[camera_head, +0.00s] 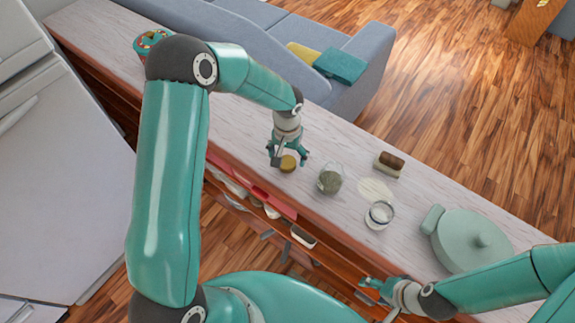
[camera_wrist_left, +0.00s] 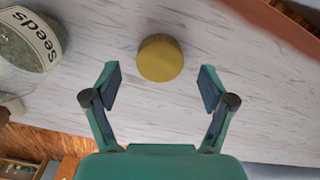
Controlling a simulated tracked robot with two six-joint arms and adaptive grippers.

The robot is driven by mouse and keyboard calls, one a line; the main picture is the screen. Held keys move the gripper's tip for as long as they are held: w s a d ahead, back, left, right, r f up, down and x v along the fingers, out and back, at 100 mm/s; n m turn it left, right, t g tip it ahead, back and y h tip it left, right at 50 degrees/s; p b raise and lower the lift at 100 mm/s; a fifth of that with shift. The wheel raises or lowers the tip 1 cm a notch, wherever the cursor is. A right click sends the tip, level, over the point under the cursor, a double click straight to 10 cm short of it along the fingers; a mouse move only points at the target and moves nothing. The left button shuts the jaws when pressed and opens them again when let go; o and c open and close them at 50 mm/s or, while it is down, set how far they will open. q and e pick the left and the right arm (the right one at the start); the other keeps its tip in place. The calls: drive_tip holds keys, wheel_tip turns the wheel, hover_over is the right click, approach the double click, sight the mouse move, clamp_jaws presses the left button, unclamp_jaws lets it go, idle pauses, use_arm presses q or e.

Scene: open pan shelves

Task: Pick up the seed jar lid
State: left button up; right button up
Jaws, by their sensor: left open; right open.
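The seed jar lid, a round yellow-gold disc (camera_head: 289,163), lies flat on the pale wooden counter. It also shows in the left wrist view (camera_wrist_left: 160,58), centred just beyond the fingertips. My left gripper (camera_head: 287,157) is open above the counter at the lid, with its fingers (camera_wrist_left: 160,87) apart on either side and not touching it. The seed jar (camera_head: 330,180), clear glass with seeds inside, stands to the right of the lid; its "Seeds" label shows in the left wrist view (camera_wrist_left: 40,35). My right gripper (camera_head: 371,289) is open and empty at the counter's front edge, far from the lid.
A second glass jar (camera_head: 379,215), a pale round mat (camera_head: 375,190), a brown-topped block (camera_head: 391,161) and a green lidded pot (camera_head: 468,240) stand further right on the counter (camera_head: 240,130). Open shelves lie below its front edge. A grey sofa (camera_head: 270,40) stands behind.

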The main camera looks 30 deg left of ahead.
use_arm(q)
wheel_tip(320, 180, down, 2)
drive_tip(key=shift+f+b, duration=0.25)
drive_tip(key=shift+b, duration=0.1)
drive_tip(key=shift+r, duration=0.1)
drive_tip(key=shift+c, duration=0.2)
drive_tip(key=c, duration=0.8)
drive_tip(key=shift+c, duration=0.2)
drive_tip(key=shift+r, duration=0.1)
